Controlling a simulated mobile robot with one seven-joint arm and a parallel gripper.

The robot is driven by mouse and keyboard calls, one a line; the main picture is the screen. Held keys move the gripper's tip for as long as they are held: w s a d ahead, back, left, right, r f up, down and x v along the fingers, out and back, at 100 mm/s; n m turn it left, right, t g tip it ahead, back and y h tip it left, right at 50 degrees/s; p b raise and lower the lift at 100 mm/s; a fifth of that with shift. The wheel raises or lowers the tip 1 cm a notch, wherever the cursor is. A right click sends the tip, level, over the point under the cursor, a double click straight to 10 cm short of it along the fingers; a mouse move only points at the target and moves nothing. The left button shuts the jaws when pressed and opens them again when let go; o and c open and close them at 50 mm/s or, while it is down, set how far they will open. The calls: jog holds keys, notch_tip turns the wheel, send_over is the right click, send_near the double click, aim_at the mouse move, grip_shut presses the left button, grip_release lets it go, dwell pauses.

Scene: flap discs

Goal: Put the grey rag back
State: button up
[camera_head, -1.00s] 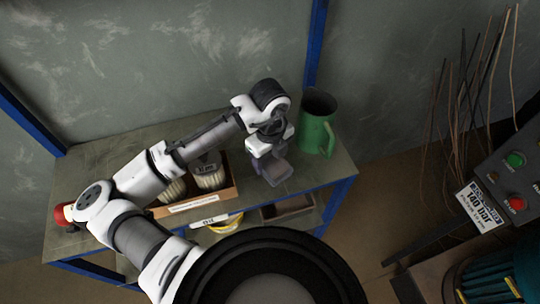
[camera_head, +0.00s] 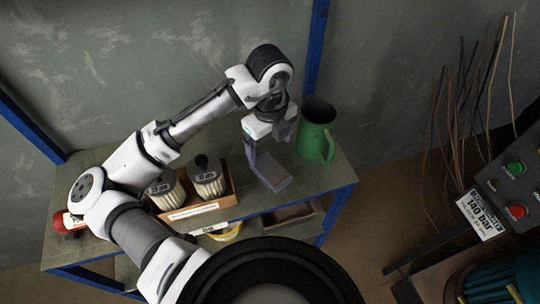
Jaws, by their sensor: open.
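A grey-purple folded piece, which looks like the grey rag (camera_head: 272,172), lies on the top of the shelf unit, right of the cardboard box. My gripper (camera_head: 267,148) is open just above it, pointing down. One finger overlaps the upper left edge of the rag in the picture. I cannot tell whether they touch. Nothing shows between the fingers.
The cardboard box (camera_head: 192,212) with pleated filters stands left of the rag. A green jug (camera_head: 315,133) stands close on the right. A red-capped container (camera_head: 68,221) is at the far left. The shelf top (camera_head: 325,178) is bare at the right front.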

jog(key=shift+r, duration=1.65)
jog(key=shift+s+f, duration=0.1)
